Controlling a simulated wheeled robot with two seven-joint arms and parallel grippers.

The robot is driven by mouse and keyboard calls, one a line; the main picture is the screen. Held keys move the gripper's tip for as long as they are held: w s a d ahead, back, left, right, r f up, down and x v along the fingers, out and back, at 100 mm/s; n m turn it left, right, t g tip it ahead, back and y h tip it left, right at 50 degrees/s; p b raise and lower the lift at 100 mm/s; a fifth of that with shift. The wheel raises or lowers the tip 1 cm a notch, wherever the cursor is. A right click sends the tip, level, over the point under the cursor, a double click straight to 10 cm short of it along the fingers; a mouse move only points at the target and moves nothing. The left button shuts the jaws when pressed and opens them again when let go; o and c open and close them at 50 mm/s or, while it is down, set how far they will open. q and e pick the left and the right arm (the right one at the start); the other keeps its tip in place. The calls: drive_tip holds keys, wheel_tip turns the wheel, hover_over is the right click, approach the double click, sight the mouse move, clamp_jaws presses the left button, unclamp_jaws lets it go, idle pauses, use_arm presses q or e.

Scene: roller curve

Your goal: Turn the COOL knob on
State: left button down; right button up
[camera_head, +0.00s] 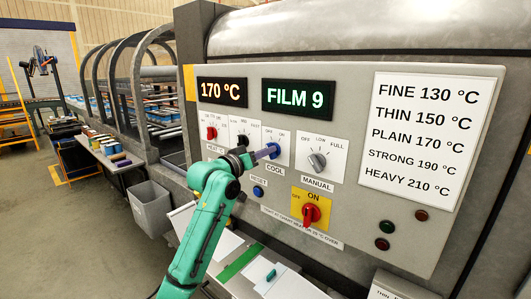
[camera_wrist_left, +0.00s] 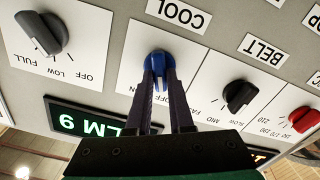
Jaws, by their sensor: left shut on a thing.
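The COOL knob (camera_wrist_left: 160,60) is blue and sits on a white plate on the grey control panel, above the COOL label (camera_head: 274,169). My left gripper (camera_head: 264,154) reaches the knob from the left in the head view. In the left wrist view, which shows the panel upside down, the two dark fingers (camera_wrist_left: 161,78) are shut on the blue knob, one on each side. The fingers cover much of the knob and its plate, so I cannot tell which way it points. My right gripper is not in view.
The red HEAT knob (camera_head: 211,132) and black BELT knob (camera_wrist_left: 239,95) are on one side of COOL, the grey MANUAL knob (camera_head: 317,161) on the other. Below are a blue RESET button (camera_head: 258,191) and a red switch (camera_head: 311,214) on yellow. Displays read 170 °C and FILM 9.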

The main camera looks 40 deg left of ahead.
use_arm(q)
drive_tip(key=shift+d+m+b, duration=0.2)
drive_tip(key=shift+m+b, duration=2.25)
drive_tip(key=shift+m, duration=2.55)
drive_tip(key=c, duration=0.8)
unclamp_jaws()
